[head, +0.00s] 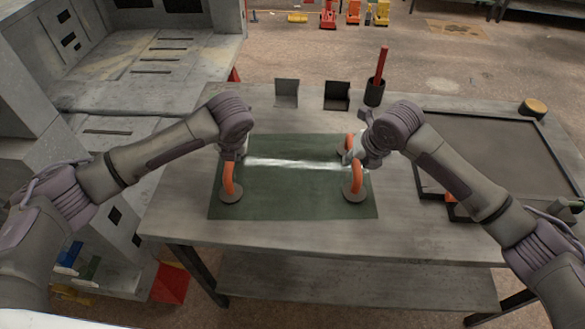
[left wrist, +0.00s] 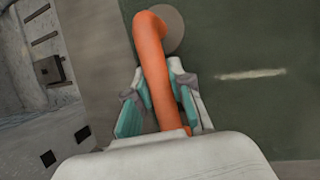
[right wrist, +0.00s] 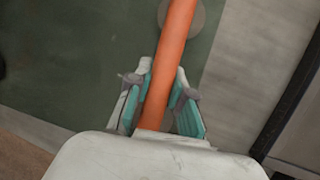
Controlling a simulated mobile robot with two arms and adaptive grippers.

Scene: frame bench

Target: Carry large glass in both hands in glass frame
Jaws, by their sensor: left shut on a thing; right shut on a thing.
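The large glass (head: 295,163) appears as a clear pane with a bright white reflection over a dark green sheet on the bench; its edges are hard to make out. Orange handles with round grey pads stand on it, the left handle (head: 229,180) and the right handle (head: 354,177). My left gripper (left wrist: 158,88) is shut on the left handle, and my right gripper (right wrist: 158,92) is shut on the right handle. The arms partly hide both handles in the head view. The glass frame (head: 421,180) is a dark-rimmed rectangle to the right, partly behind my right arm.
At the bench's back stand two small angled brackets, a light one (head: 287,92) and a dark one (head: 337,95), and a dark cup (head: 374,94) with a red stick. A round tan-topped thing (head: 533,107) sits by the frame's far corner. Grey machinery (head: 150,70) stands left.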

